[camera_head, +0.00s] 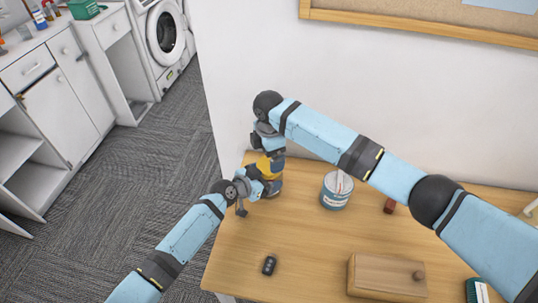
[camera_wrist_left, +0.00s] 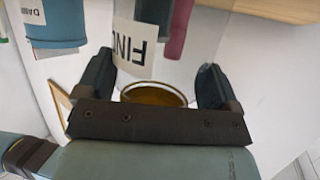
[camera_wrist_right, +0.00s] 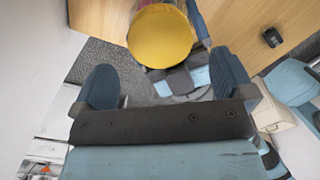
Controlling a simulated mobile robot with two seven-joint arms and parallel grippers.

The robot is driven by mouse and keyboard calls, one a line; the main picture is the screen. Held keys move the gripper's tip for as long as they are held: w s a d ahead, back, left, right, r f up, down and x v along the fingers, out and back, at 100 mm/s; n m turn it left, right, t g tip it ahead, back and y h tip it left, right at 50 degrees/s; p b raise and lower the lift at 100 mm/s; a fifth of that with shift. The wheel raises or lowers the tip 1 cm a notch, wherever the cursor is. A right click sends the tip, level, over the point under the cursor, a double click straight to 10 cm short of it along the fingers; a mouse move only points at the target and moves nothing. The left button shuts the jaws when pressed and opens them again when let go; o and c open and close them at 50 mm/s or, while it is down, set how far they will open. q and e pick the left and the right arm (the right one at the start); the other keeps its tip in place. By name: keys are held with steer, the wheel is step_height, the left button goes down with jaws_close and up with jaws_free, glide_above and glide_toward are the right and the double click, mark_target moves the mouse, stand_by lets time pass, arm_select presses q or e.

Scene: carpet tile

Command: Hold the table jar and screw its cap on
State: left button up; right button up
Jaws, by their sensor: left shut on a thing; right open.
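The jar (camera_head: 275,187) is upright near the table's far left corner, with the round yellow cap (camera_head: 266,166) at its top. My left gripper (camera_head: 261,186) is shut on the jar from the side. In the left wrist view the jar, with a white label (camera_wrist_left: 133,42), is between the fingers (camera_wrist_left: 155,80); a gold-rimmed round part shows below. My right gripper (camera_head: 264,150) is above, open and empty. In the right wrist view the cap's yellow top (camera_wrist_right: 160,38) lies beyond the open fingers (camera_wrist_right: 165,82), not between them. How far the cap is seated is hidden.
A blue tin (camera_head: 337,190) stands right of the jar, with a small reddish-brown object (camera_head: 389,205) further right. The wall is close behind.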

mark_target(269, 178)
steer(key=n, duration=0.1)
steer(key=r+n, duration=0.1)
steer(key=shift+a+r+n, duration=0.15)
steer(key=shift+r+n, duration=0.15)
steer(key=r+n, duration=0.1)
steer(key=n, duration=0.1)
steer(key=r+n, duration=0.1)
steer(key=shift+n, duration=0.4)
steer(key=shift+f, duration=4.05)
steer(key=c, duration=0.9)
steer(key=shift+c, duration=0.2)
